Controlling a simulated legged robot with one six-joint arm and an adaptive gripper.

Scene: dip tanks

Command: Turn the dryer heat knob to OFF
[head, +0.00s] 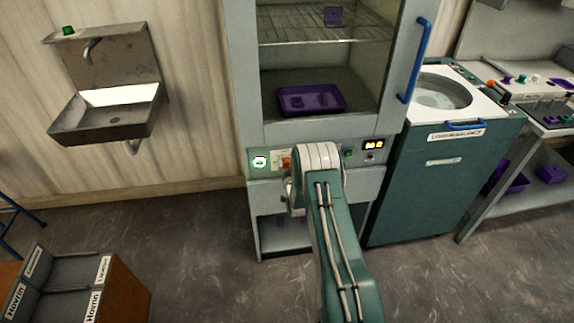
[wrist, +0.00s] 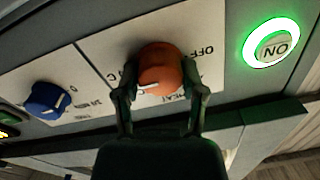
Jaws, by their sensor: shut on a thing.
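The orange heat knob (wrist: 160,65) is on a white label plate of the dryer panel in the wrist view. My gripper (wrist: 161,92) has one finger on each side of the knob and is shut on it. The OFF mark (wrist: 201,51) is printed beside the knob, to its upper right, and HEAT is partly covered below it. A short pale line shows low on the knob; I cannot tell exactly which mark it points to. In the head view, a bit of the orange knob (head: 287,162) shows left of my wrist on the dryer (head: 331,128) front.
A blue timer knob (wrist: 48,99) is left of the orange one in the wrist view. A green-lit ON button (wrist: 271,46) is to the right. The dryer's glass door with a blue handle (head: 419,60) is above the panel; a purple tray (head: 310,99) sits inside.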

